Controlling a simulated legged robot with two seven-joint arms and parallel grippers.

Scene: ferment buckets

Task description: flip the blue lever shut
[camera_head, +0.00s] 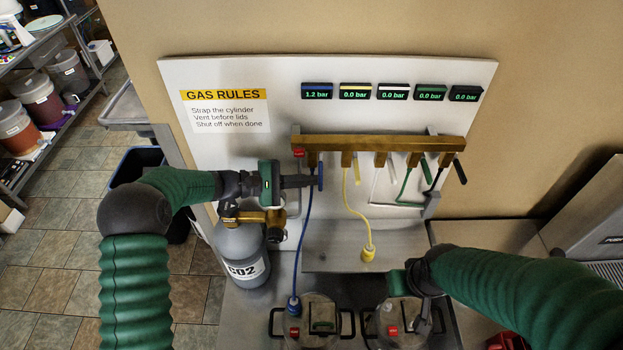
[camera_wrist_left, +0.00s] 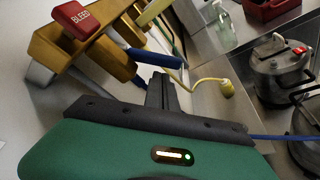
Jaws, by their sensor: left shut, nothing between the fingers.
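The blue lever (camera_head: 320,176) is on the leftmost valve of the brass manifold (camera_head: 400,143) and appears to hang roughly straight down from the head view. It also shows in the left wrist view (camera_wrist_left: 155,57), just beyond my fingertips. My left gripper (camera_head: 314,181) is shut and empty, its tips close beside the lever; I cannot tell whether they touch. The fingers show in the left wrist view (camera_wrist_left: 161,90). The blue-marked display (camera_head: 317,92) reads 1.2 bar. My right gripper (camera_head: 424,318) points down over the right pot; its fingers are unclear.
A red BLEED tag (camera_head: 299,153) sits at the manifold's left end. Yellow, white, green and black levers stand to the right. A grey CO2 cylinder (camera_head: 240,255) is below my left arm. A blue hose (camera_head: 301,245) and yellow hose (camera_head: 358,205) hang down.

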